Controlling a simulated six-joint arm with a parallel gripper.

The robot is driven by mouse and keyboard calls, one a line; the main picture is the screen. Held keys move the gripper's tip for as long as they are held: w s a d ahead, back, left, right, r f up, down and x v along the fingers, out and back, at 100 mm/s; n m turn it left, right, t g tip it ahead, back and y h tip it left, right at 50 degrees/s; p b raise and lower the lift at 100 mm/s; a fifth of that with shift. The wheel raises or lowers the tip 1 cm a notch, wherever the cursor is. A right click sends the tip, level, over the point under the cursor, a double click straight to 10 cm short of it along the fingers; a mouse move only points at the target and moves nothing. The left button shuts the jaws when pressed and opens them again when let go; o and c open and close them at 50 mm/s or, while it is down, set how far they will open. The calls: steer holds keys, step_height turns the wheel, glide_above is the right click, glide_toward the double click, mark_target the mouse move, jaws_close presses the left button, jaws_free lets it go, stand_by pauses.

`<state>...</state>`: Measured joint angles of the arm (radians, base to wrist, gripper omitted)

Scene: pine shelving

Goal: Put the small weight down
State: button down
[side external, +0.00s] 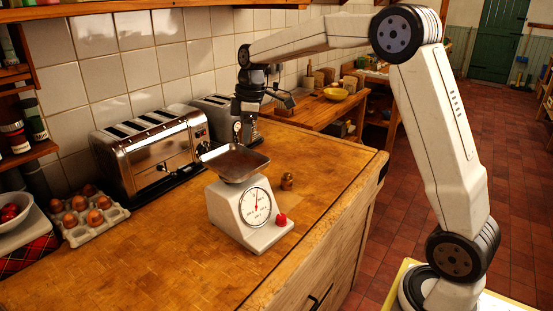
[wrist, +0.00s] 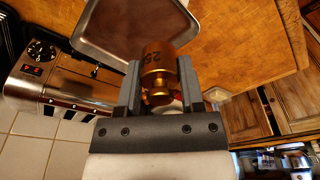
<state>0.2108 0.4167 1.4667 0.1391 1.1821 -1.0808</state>
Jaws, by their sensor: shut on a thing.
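My gripper (side external: 238,124) points down over the scale pan and is shut on a small brass weight. In the wrist view the gripper (wrist: 158,84) has a finger on each side of the weight (wrist: 157,57), whose face bears a partly visible number starting "25". The white kitchen scale (side external: 227,206) stands on the wooden counter with a round dial facing the camera. Its metal pan (side external: 234,163) looks empty and lies just below the gripper; the pan (wrist: 92,42) also shows in the wrist view.
A chrome toaster (side external: 155,152) stands left of the scale, with another toaster (side external: 213,106) behind. A red round thing (side external: 281,219) is at the scale's front right. An egg tray (side external: 88,214) sits far left. The front left counter (side external: 150,265) is clear.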

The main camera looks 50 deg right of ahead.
steer(key=s+a+r, duration=0.1)
steer(key=s+r, duration=0.2)
steer(key=s, duration=0.5)
steer(key=shift+s+r, duration=0.25)
steer(key=shift+r, duration=0.05)
stand_by(0.4)
steer(key=s+d+f, duration=1.3)
steer(key=d+f, duration=0.2)
steer(key=f, duration=0.3)
steer(key=w+d+f, duration=0.2)
steer(key=w, duration=0.1)
steer(key=w+d+f, duration=0.2)
steer(key=w+f, duration=0.1)
steer(key=w, duration=0.1)
steer(key=w+d+f, duration=0.2)
steer(key=w+f, duration=0.1)
steer(key=shift+w+f, duration=0.15)
steer(key=shift+w, duration=0.15)
steer(key=shift+w+d+f, duration=0.25)
steer(key=shift+w+f, duration=0.15)
steer(key=shift+f, duration=0.05)
